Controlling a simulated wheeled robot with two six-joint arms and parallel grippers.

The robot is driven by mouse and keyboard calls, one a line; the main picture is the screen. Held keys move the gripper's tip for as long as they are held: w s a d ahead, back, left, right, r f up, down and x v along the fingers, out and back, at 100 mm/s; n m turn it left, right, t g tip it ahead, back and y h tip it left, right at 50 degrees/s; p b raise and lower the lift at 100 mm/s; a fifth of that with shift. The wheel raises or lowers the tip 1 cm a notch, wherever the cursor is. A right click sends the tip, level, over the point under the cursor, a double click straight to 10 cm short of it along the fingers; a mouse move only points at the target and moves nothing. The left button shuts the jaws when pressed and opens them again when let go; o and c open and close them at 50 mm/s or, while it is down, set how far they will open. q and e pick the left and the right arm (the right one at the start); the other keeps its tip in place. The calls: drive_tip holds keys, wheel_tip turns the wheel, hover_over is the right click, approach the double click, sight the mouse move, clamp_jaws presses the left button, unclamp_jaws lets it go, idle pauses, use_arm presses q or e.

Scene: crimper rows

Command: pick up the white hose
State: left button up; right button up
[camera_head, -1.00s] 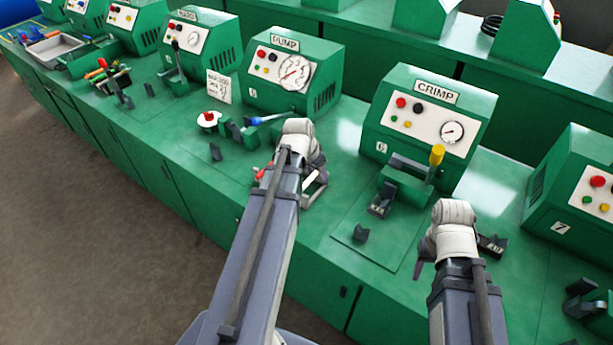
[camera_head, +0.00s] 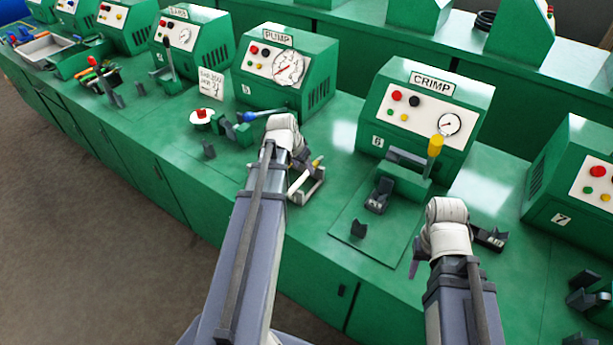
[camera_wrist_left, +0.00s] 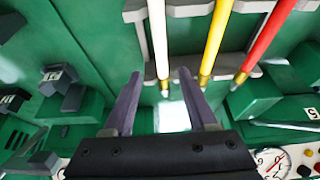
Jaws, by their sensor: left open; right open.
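The white hose (camera_wrist_left: 158,42) shows in the left wrist view as a long white rod with a metal tip, beside a yellow hose (camera_wrist_left: 216,38) and a red hose (camera_wrist_left: 266,42). My left gripper (camera_wrist_left: 160,75) is open. In the picture its two purple fingers lie either side of the white hose's tip; whether they are level with it I cannot tell. In the head view my left arm hides the white hose, and the left gripper (camera_head: 294,168) is at the rack (camera_head: 306,188).
The crimp machine (camera_head: 425,105) with its yellow-topped lever (camera_head: 434,147) stands right of my left arm. The pump machine (camera_head: 290,70) stands behind. A small dark fixture (camera_head: 358,229) is on the bench between my arms. Dark blocks (camera_wrist_left: 62,80) show left in the wrist view.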

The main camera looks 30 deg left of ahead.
sight(306, 173)
use_arm(q)
drive_tip(key=b+x, duration=0.4)
drive_tip(key=x, duration=0.1)
drive_tip(key=shift+a, duration=0.15)
use_arm(e)
wheel_tip(306, 173, down, 4)
drive_tip(key=shift+f, duration=0.25)
use_arm(q)
drive_tip(key=shift+s+r, duration=0.1)
drive_tip(key=shift+r, duration=0.05)
use_arm(e)
drive_tip(key=shift+r, duration=0.1)
use_arm(q)
drive_tip(key=shift+f, duration=0.25)
use_arm(e)
drive_tip(key=shift+f, duration=0.3)
use_arm(q)
drive_tip(key=shift+c, duration=0.4)
clamp_jaws()
